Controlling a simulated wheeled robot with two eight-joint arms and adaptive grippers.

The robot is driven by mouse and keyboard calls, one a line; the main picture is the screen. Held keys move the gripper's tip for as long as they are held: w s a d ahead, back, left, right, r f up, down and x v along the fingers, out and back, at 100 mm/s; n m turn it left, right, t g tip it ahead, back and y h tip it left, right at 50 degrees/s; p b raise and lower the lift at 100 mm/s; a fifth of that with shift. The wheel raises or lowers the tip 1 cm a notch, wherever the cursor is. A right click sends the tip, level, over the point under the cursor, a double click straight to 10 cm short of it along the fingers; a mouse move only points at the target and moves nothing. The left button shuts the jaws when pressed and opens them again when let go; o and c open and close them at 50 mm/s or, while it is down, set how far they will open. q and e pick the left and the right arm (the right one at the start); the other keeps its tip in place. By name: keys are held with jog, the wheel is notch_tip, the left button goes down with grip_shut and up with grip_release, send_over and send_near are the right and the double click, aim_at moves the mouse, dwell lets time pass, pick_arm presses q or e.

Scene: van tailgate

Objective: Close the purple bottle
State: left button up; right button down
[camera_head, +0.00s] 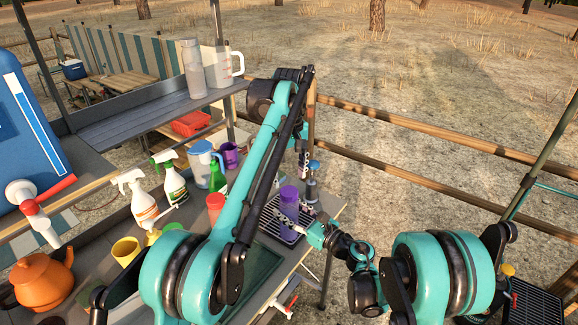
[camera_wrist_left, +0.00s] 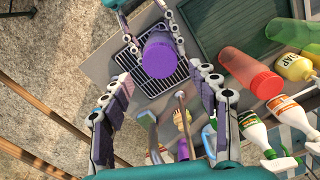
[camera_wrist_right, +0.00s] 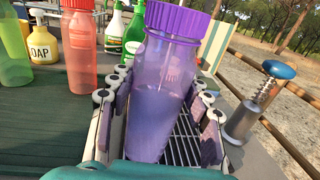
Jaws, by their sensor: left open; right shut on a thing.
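The purple bottle (camera_head: 288,214) stands upright at the wire rack on the table. Its translucent body (camera_wrist_right: 158,105) fills the middle of the right wrist view, with a ridged purple cap (camera_wrist_right: 178,19) on top. I cannot tell how tightly the cap sits. My right gripper (camera_wrist_right: 160,80) is shut on the bottle's body, one finger on each side. My left gripper (camera_head: 304,160) is open and empty, pointing down, above and apart from the bottle. In the left wrist view the cap (camera_wrist_left: 158,59) shows from above, just beyond and between the open fingers.
A blue-topped metal post (camera_wrist_right: 258,98) stands close beside the bottle. A red bottle (camera_wrist_left: 248,68), a soap bottle (camera_wrist_right: 43,45) and spray bottles (camera_head: 140,198) crowd the other side. A dark green tray (camera_wrist_left: 228,25) lies beside the rack (camera_wrist_left: 130,65).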

aim_at(289, 191)
pick_arm(q)
jog(key=shift+f, duration=2.5)
jog(key=c, duration=1.2)
jog(key=m, duration=0.8)
jog(key=shift+m, duration=0.4)
jog(key=o, duration=1.3)
jog(key=shift+c, duration=0.2)
